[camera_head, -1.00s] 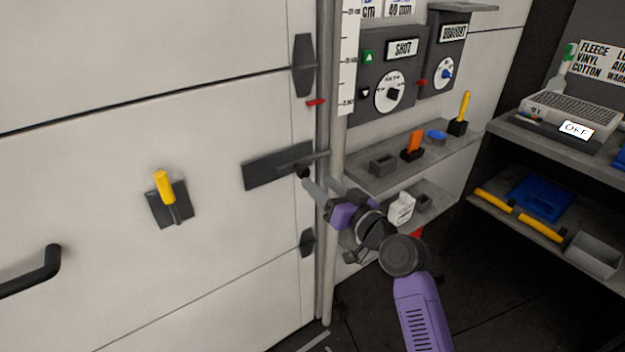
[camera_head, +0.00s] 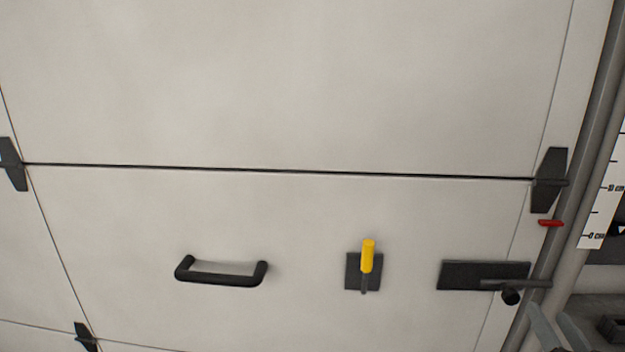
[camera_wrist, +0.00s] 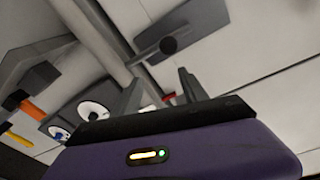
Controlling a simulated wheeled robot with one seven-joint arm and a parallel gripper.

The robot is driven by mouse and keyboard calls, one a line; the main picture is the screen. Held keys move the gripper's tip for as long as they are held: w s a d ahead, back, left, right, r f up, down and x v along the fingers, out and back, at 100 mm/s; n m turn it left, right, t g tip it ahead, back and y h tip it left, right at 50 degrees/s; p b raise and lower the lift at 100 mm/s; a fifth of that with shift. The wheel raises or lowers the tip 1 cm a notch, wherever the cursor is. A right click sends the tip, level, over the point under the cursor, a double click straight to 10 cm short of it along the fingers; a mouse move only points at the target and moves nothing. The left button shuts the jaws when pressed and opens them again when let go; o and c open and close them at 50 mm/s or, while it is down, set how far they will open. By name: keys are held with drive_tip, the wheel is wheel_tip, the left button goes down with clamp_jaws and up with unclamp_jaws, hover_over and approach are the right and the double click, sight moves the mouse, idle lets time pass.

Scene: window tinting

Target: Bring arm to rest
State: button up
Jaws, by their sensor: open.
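My gripper (camera_head: 549,316) shows only by its grey fingertips at the lower right of the head view. The rest of my arm is outside the head view.
The white panel carries a black handle (camera_head: 221,273) and a yellow-handled lever (camera_head: 367,257). A grey vertical post (camera_head: 585,130) and a red tab (camera_head: 551,223) stand near the fingers at right. In the wrist view, dials (camera_wrist: 93,110) and an orange item (camera_wrist: 33,110) lie to the left.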

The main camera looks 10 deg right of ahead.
drive_tip(key=s+a+f+n+g+y, duration=0.1)
drive_tip(key=s+a+f+n+y, duration=0.2)
drive_tip(key=s+a, duration=1.1)
drive_tip(key=s+a+f+n+g+y, duration=0.1)
drive_tip(key=s+a+f+n+y, duration=0.2)
drive_tip(key=s+a, duration=1.2)
wheel_tip(320, 180, down, 3)
drive_tip(key=shift+s+a+f+n+g+y, duration=0.2)
drive_tip(key=shift+a+n+g+y, duration=0.2)
drive_tip(key=shift+n, duration=0.6)
